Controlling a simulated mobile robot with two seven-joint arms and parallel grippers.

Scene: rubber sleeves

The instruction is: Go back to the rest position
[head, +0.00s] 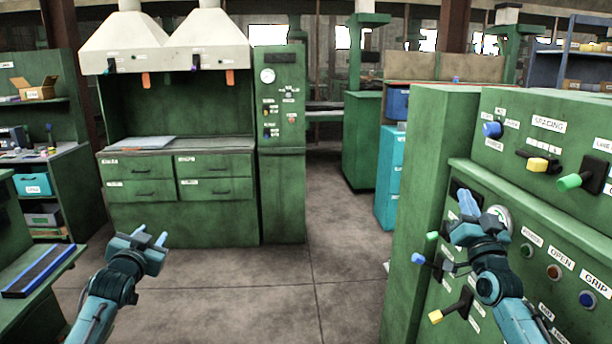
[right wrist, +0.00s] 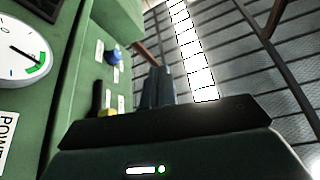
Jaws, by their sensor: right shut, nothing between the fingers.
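My left gripper (head: 152,234) is in the lower left of the head view, raised over the floor, its two fingers apart and nothing seen between them. My right gripper (head: 466,198) is in front of the green control panel (head: 540,205) at the right, close to a round gauge. Its fingers are together and empty, pointing up. In the right wrist view the closed fingers (right wrist: 158,86) stand upright beside the panel face. I cannot tell whether the right gripper touches the panel.
The panel carries a blue knob (head: 492,130), a green-tipped lever (head: 570,182), a yellow-tipped lever (head: 437,316) and several buttons. A white gauge (right wrist: 22,58) is left in the wrist view. A green bench (head: 30,250) stands at left. The floor (head: 300,285) between is clear.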

